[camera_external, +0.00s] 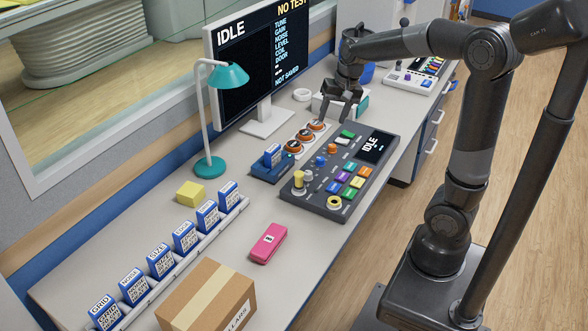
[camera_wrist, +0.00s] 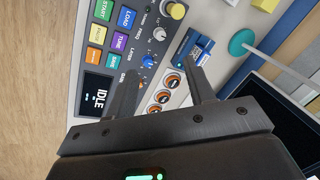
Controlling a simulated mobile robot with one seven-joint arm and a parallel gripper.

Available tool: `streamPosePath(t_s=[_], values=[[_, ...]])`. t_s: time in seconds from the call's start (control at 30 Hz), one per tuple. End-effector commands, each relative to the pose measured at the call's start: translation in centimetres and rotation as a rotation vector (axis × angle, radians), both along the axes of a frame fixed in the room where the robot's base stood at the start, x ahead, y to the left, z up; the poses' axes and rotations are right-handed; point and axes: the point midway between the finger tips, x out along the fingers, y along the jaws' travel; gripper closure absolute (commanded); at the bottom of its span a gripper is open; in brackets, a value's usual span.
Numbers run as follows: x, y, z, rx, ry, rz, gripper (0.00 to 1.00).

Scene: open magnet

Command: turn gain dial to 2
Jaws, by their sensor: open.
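The dark control console (camera_external: 325,205) lies on the bench, with a small screen reading IDLE (camera_external: 376,146). An orange dial (camera_external: 332,149) and a blue dial (camera_external: 320,161) stand on its left part. In the wrist view a label that looks like GAIN is beside the left finger, near the partly covered orange dial (camera_wrist: 144,87); the blue dial (camera_wrist: 148,62) is beyond it. The dial's pointer setting is too small to read. My gripper (camera_external: 346,113) is open and empty, pointing down above the console's far end. It also shows in the wrist view (camera_wrist: 160,78), apart from the dials.
Orange-ringed round parts (camera_external: 300,143) sit in a strip left of the console. A blue box (camera_external: 271,160), a teal lamp (camera_external: 211,165) and a monitor (camera_external: 240,80) stand farther left. A pink object (camera_external: 268,243) lies in front, with bare bench around it.

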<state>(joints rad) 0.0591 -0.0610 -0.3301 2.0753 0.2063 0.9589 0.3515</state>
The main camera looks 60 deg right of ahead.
Motion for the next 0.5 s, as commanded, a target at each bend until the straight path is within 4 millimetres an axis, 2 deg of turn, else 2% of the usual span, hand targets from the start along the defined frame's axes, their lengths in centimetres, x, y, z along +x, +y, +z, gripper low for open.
streamPosePath(t_s=[0.03, 0.2, 0.5], values=[[1.0, -1.4, -1.0, 0.009, 0.026, -0.054, 0.51], [3.8, -5.8, -3.9, 0.031, 0.095, -0.235, 0.51], [7.1, -13.9, -9.8, 0.018, 0.203, -0.537, 0.51]])
